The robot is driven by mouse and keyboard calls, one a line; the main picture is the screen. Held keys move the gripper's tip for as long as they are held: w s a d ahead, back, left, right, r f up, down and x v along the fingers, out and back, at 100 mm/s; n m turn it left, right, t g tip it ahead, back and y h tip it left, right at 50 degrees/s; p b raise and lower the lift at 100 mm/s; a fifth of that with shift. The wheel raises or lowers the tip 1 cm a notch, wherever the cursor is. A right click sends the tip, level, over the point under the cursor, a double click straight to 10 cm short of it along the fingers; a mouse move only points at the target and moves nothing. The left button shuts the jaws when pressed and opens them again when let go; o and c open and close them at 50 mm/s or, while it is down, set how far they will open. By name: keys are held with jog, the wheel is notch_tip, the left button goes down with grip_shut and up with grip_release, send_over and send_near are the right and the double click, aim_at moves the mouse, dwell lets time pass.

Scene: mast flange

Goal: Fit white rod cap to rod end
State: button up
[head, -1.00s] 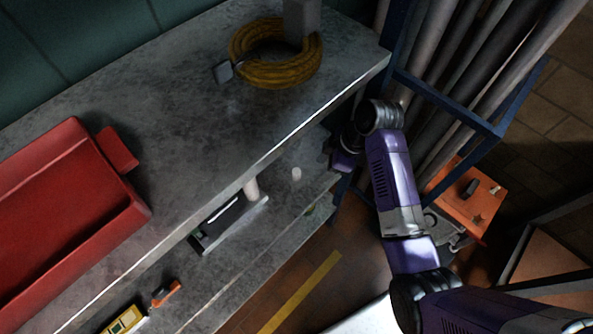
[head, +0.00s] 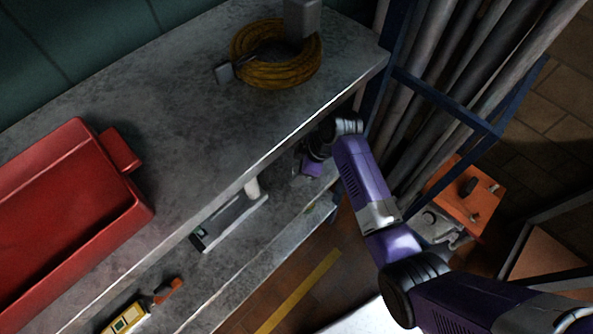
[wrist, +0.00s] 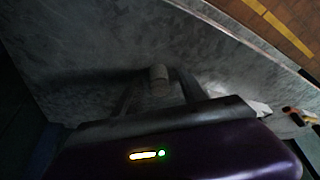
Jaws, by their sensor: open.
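The rod (head: 252,187) stands pale and upright at the far end of a flat holder (head: 236,222) on the lower shelf. My gripper (head: 303,172) is down at that shelf, right of the rod and apart from it. In the head view my gripper hides the cap.
The upper shelf (head: 190,110) overhangs the lower shelf, its edge close to my arm. It bears a red bin (head: 60,215) and a yellow cable coil (head: 270,75). A blue rack (head: 450,105) of pipes stands right. An orange-handled tool (head: 165,291) lies lower left.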

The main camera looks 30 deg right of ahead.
grip_shut()
jog(key=shift+r, duration=0.15)
